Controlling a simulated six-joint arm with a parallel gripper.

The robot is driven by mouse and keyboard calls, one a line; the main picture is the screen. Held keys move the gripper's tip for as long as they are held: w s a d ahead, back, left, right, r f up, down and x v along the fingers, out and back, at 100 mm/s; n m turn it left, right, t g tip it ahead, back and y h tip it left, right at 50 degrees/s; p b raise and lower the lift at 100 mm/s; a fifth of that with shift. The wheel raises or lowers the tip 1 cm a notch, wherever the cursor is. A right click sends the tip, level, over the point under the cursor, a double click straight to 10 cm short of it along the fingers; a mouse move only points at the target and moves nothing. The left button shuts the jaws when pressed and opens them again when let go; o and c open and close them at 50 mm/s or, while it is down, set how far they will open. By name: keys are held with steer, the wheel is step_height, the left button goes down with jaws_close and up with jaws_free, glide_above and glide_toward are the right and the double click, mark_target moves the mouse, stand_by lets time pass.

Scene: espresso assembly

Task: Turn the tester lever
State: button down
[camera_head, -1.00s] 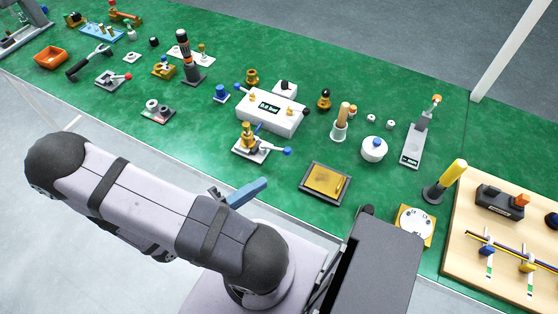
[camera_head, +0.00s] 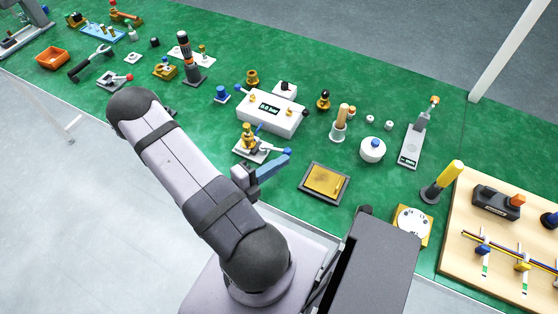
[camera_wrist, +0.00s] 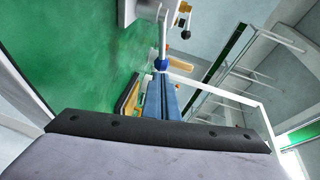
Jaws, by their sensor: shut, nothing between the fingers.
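The tester is a small white base with a brass fitting (camera_head: 248,134) near the front edge of the green table. Its silver lever points right and ends in a blue knob (camera_head: 287,151). In the wrist view, the lever rod (camera_wrist: 163,35) runs down to the blue knob (camera_wrist: 161,65). My gripper (camera_head: 284,158) has blue fingers, shut and empty, right beside the knob on its near side. In the wrist view, the fingertips (camera_wrist: 164,77) lie just below the knob. I cannot tell whether they touch it.
A white box with a display (camera_head: 270,112) stands behind the tester. A dark-framed tray with a yellow pad (camera_head: 325,182) lies to the right.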

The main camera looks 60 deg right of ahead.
steer(key=shift+d, duration=0.15)
steer(key=shift+d, duration=0.85)
steer(key=shift+a+p, duration=0.15)
steer(key=shift+p, duration=0.15)
steer(key=s+a, duration=0.1)
steer(key=s+a+r+p, duration=0.1)
steer(key=a, duration=0.1)
steer(key=shift+s+a, duration=0.15)
steer(key=p+v, duration=0.1)
steer(key=v, duration=0.3)
steer(key=s+p+v, duration=0.1)
steer(key=v, duration=0.2)
steer(key=shift+a+f+p, duration=0.1)
steer(key=shift+a+p, duration=0.2)
steer(key=shift+w+a+p, duration=0.2)
steer(key=shift+a+p, duration=0.1)
steer(key=shift+a, duration=0.95)
